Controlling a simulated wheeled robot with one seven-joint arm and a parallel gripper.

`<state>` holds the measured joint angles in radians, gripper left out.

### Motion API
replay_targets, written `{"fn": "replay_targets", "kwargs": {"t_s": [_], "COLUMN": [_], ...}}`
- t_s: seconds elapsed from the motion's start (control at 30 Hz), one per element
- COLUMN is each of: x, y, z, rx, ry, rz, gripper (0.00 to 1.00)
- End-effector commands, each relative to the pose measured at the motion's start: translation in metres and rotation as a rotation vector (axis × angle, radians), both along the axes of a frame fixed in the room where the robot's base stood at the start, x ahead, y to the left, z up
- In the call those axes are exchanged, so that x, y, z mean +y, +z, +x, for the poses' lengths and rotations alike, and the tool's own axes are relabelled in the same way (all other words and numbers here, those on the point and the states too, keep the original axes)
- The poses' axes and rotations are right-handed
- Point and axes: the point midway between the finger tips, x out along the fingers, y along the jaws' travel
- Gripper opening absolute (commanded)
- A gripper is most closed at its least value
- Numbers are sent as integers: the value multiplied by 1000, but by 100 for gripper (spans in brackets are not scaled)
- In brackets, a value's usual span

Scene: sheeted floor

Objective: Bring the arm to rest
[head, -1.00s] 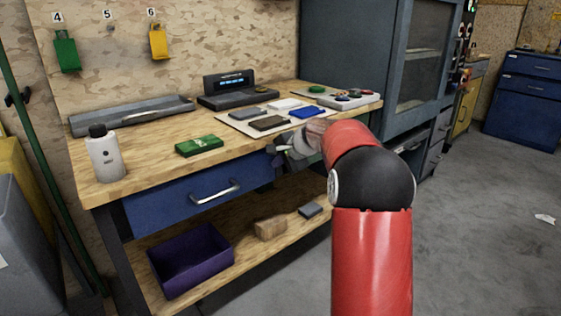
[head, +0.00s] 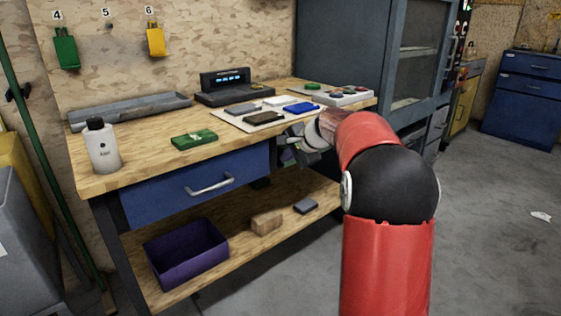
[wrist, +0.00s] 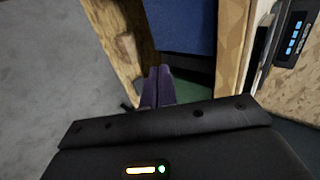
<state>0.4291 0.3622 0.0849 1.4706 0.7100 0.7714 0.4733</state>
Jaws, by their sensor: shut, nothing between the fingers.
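My red and black arm reaches toward the front edge of the workbench (head: 140,163) in the head view. My gripper (head: 287,158) is beside the bench front, just right of the blue drawer (head: 190,188) and apart from the things on the top. In the wrist view the two fingers (wrist: 158,72) lie together, shut and empty. The wrist view also shows the blue drawer front (wrist: 195,25) and the wooden bench edge (wrist: 233,45).
On the bench are a white bottle (head: 102,148), a green box (head: 194,139), a grey tray (head: 130,110), a display unit (head: 224,84) and a pale mat (head: 228,118) with several flat blocks. A purple bin (head: 187,254) and wooden block (head: 266,222) sit below.

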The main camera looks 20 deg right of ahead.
Motion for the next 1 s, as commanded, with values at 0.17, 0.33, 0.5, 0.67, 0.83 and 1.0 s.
{"fn": "replay_targets", "kwargs": {"t_s": [0.17, 0.33, 0.5, 0.67, 0.83, 1.0], "x": [-10, -14, -16, 3, 60, 107], "y": [23, 35, 39, 44, 48, 33], "z": [-23, -36, -40, -57, -126, -221], "rx": [-2, 0, 0, 8, 35, 61], "ry": [-4, -1, -1, 46, 223, 452], "rz": [-3, -2, -2, -52, -244, -485], "gripper": [0, 0, 0, 0, 0, 0]}}
